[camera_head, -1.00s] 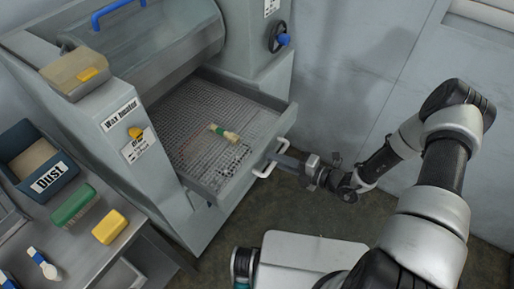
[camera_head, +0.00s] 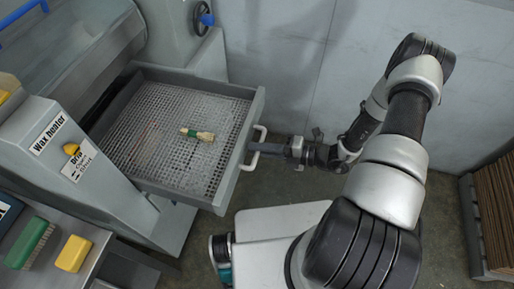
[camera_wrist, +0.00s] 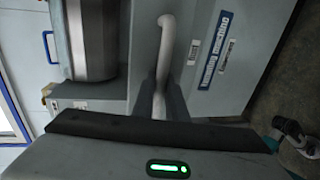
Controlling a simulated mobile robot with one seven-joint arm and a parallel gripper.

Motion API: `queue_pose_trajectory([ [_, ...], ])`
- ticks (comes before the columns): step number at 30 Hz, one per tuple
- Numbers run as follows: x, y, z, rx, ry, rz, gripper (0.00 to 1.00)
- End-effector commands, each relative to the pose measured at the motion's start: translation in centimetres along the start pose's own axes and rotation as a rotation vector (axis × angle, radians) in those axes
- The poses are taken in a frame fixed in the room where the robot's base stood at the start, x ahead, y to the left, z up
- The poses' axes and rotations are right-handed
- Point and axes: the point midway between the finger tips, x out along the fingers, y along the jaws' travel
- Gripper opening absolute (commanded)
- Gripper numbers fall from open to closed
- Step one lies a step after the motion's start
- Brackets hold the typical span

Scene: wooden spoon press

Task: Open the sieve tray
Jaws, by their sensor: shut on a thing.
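The sieve tray (camera_head: 236,160) is a grey metal drawer with a mesh floor. It sticks well out of the grey machine in the head view. A small brush (camera_head: 197,134) with a green band and pale ends lies on its mesh. The tray has a white bar handle (camera_head: 263,133) on its front, which also shows in the wrist view (camera_wrist: 166,40). My gripper (camera_head: 268,148) is shut on this handle from the front side of the tray. In the wrist view the fingers (camera_wrist: 160,103) sit on either side of the white bar.
The machine's housing (camera_head: 75,150) with a "Wax heater" label and yellow knob stands left of the tray. A yellow block (camera_head: 73,253) and a green brush (camera_head: 28,243) lie on the bench at lower left. A brown stack (camera_head: 495,215) stands at far right. Floor shows below the tray.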

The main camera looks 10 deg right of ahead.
Motion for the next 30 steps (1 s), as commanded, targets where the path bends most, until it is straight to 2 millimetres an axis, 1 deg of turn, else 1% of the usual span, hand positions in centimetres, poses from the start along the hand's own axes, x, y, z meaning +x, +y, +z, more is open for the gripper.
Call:
queue_pose_trajectory([
  [2, 0.0, 0.1, 0.1, -0.002, -0.001, 0.001, 0.00],
  [3, 0.0, 0.1, 0.1, -0.002, -0.002, 0.001, 0.17],
  [5, 0.0, 0.1, 0.1, -0.002, -0.001, 0.001, 0.27],
  [6, 0.0, 0.1, 0.1, -0.002, -0.001, 0.001, 0.31],
  [14, 0.0, 0.0, 0.1, -0.001, -0.001, 0.000, 0.31],
  [17, -0.4, 0.0, 0.1, -0.001, -0.002, 0.000, 0.31],
  [20, -1.7, 0.0, 0.1, -0.002, -0.004, -0.001, 0.31],
  [23, -3.7, 0.0, 0.2, -0.002, -0.005, -0.002, 0.31],
  [30, -9.7, 0.0, 0.2, -0.002, -0.006, -0.003, 0.31],
])
